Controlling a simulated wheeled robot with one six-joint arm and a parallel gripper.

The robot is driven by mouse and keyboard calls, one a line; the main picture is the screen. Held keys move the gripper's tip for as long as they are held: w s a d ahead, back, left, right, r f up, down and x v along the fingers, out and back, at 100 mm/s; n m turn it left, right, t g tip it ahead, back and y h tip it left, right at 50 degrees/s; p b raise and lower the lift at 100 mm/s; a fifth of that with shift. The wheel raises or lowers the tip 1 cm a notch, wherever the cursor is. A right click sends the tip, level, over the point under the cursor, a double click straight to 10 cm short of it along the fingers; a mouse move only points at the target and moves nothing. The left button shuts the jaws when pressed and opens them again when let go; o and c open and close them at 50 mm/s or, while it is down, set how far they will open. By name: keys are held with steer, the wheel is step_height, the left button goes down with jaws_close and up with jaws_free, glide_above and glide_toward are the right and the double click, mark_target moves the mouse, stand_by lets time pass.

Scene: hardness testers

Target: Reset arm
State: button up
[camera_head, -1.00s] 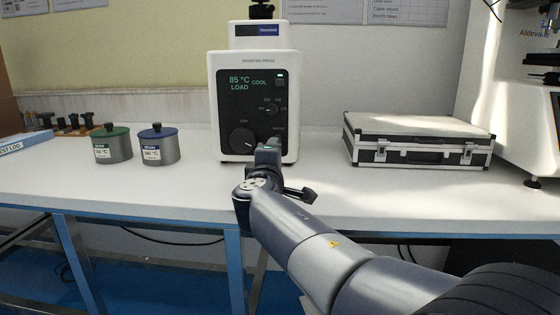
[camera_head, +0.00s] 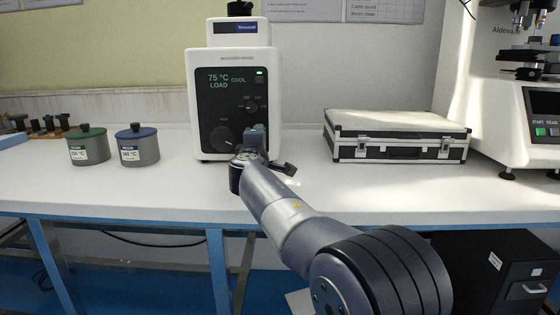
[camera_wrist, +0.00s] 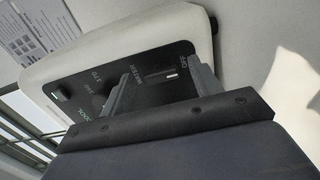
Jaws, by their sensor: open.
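My arm reaches from the lower right over the bench. My gripper (camera_wrist: 158,88) is open and empty, with its two grey fingers spread in front of the mounting press panel in the wrist view. In the head view my gripper (camera_head: 262,150) is partly hidden by my wrist. The white mounting press (camera_head: 235,60) stands right behind it, with a black panel reading 75 °C, COOL and LOAD. The press panel (camera_wrist: 95,82) shows tilted in the wrist view. Whether the fingers touch the panel I cannot tell.
Two grey pots, one green-lidded (camera_head: 88,147) and one blue-lidded (camera_head: 137,147), stand left of the press. A white tester (camera_head: 525,110) stands at the far right. The bench front (camera_head: 400,194) is clear there.

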stand_by(0.3)
steer(key=s, duration=1)
steer(key=shift+s+a, duration=0.25)
steer(key=shift+s, duration=0.15)
steer(key=w, duration=1.1)
steer(key=shift+d+f, duration=0.1)
steer(key=shift+d, duration=0.15)
steer(key=shift+s+r+n, duration=0.15)
steer(key=shift+r+n, duration=0.05)
steer(key=shift+n, duration=0.5)
steer(key=n+p, duration=0.2)
steer(key=n, duration=0.1)
steer(key=shift+r, duration=0.2)
steer(key=n+p, duration=0.4)
steer(key=shift+a+p, duration=0.1)
steer(key=shift+p, duration=0.2)
steer(key=n+p, duration=0.6)
steer(key=p, duration=0.1)
steer(key=shift+r, duration=0.1)
steer(key=n+p, duration=0.2)
steer(key=p, duration=0.1)
steer(key=shift+a+p, duration=0.1)
steer(key=shift+p, duration=0.2)
steer(key=shift+n+p, duration=0.65)
steer(key=shift+n, duration=0.05)
